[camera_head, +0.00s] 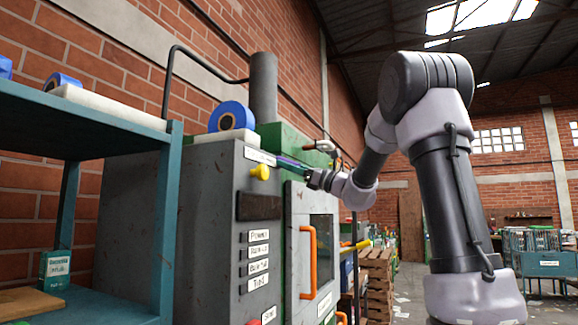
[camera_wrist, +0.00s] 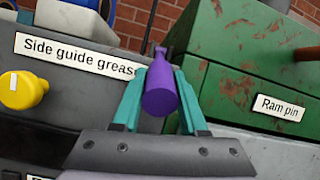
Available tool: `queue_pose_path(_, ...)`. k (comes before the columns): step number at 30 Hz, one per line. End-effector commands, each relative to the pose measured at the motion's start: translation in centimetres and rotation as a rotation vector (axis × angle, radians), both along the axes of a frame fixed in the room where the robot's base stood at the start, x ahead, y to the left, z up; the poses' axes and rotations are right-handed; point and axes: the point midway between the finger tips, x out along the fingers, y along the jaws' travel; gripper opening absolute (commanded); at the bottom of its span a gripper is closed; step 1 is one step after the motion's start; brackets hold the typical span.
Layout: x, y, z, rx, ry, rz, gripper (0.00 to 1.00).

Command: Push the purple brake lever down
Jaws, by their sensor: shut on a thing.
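The purple brake lever (camera_wrist: 160,92) stands between the teal fingers of my gripper (camera_wrist: 159,80) in the wrist view. The fingers are shut on it from both sides, and its rounded end faces the camera. In the head view the lever shows as a thin purple strip (camera_head: 288,161) near the top of the grey machine. My gripper (camera_head: 296,166) reaches it from the right there, and it is small and partly hard to make out. The lever's base is hidden.
A yellow knob (camera_wrist: 22,90) sits left of the lever near the "Side guide grease" label (camera_wrist: 75,53). A green housing with a "Ram pin" label (camera_wrist: 281,107) is to the right. In the head view a blue roll (camera_head: 231,116) lies on the grey machine (camera_head: 205,215), beside a teal shelf (camera_head: 75,120).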

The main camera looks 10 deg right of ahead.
Motion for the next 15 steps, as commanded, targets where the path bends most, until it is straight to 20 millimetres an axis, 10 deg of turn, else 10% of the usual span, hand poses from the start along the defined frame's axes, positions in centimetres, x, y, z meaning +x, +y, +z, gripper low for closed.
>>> queue_pose_path(2,0.07,0.02,-0.31,-0.001,0.006,0.0,0.0)
queue_pose_path(3,0.07,0.03,-0.32,-0.002,0.008,0.001,0.46)
queue_pose_path(5,0.06,0.05,-0.32,-0.002,0.008,0.001,0.69)
queue_pose_path(15,-0.02,-0.04,-0.22,-0.001,0.005,0.0,0.72)
